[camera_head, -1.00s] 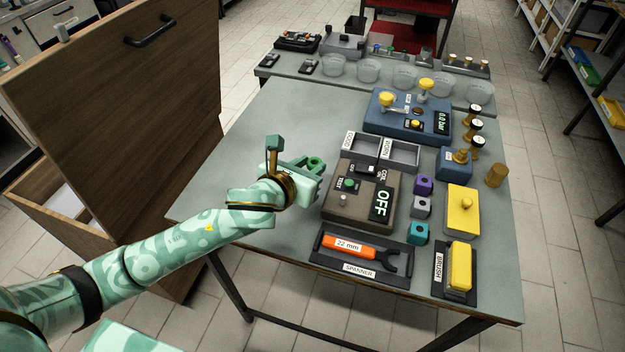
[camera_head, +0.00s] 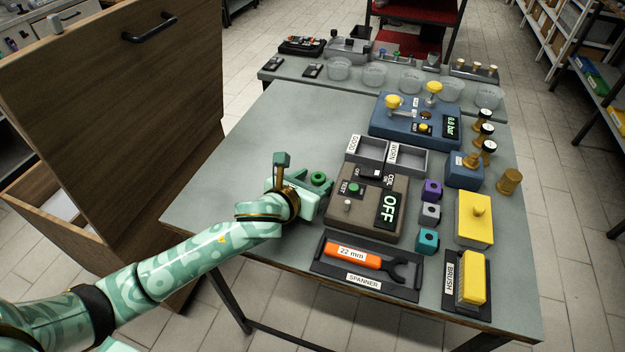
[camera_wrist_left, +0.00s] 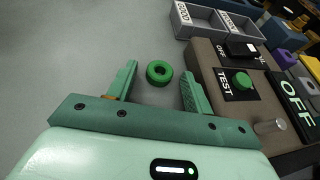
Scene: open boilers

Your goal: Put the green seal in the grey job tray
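The green seal (camera_wrist_left: 159,72) is a small ring between the two fingertips of my left gripper (camera_wrist_left: 158,90) in the left wrist view. Clear gaps show on both sides of it. In the head view the seal (camera_head: 318,178) shows at the tip of my left gripper (camera_head: 312,186), over the table left of the grey-brown tester. The gripper is open and points down. Two grey compartments, marked GOOD (camera_head: 368,150) and WORN (camera_head: 408,160), stand behind the tester. I cannot tell which grey container is the job tray. My right gripper is out of view.
The tester (camera_head: 367,207) with its OFF display stands close right of my gripper. The spanner tray (camera_head: 330,262) is in front. A blue pressure unit (camera_head: 415,122) and clear bowls (camera_head: 374,75) are behind. The table's left part (camera_head: 225,180) is clear.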

